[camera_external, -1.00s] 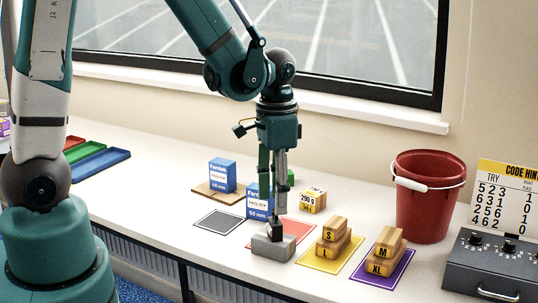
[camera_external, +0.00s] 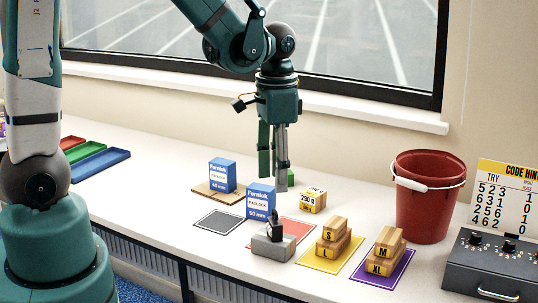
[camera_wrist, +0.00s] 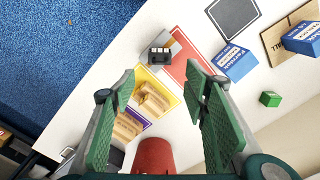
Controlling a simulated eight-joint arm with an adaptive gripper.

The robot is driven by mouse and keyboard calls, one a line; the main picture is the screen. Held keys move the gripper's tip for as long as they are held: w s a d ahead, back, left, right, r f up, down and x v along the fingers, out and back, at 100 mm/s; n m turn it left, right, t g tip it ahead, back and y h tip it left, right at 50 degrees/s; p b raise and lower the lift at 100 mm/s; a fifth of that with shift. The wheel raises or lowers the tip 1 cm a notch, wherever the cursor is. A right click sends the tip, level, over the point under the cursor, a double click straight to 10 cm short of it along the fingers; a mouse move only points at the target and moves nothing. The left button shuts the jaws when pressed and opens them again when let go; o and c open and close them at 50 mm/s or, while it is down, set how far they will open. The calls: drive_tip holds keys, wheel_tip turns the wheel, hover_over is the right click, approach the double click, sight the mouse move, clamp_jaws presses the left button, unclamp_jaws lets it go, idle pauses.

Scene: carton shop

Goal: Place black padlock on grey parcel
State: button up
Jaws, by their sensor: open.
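The black padlock (camera_external: 275,229) rests on top of the grey parcel (camera_external: 268,248), near the front edge of the counter. In the wrist view the padlock (camera_wrist: 160,56) shows on the parcel (camera_wrist: 166,41), beyond my fingertips. My gripper (camera_external: 273,182) is open and empty, raised above and apart from the padlock. In the wrist view its two green-padded fingers (camera_wrist: 161,84) stand wide apart with nothing between them.
Blue padlock boxes (camera_external: 260,202) stand behind the parcel, beside a red mat (camera_external: 297,230). Wooden blocks (camera_external: 332,243) are stacked on yellow and purple mats to the right. A red bucket (camera_external: 425,215) stands further right. The black mat (camera_external: 219,221) is empty.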

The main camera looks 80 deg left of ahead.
idle(0.4)
drive_tip(key=s+d+r+t, duration=0.3)
drive_tip(key=s+d+r, duration=0.1)
drive_tip(key=d+r, duration=0.4)
drive_tip(key=s+d+r+t, duration=0.4)
drive_tip(key=s+d+r, duration=0.1)
drive_tip(key=d+r, duration=0.4)
drive_tip(key=shift+r, duration=0.25)
idle(0.4)
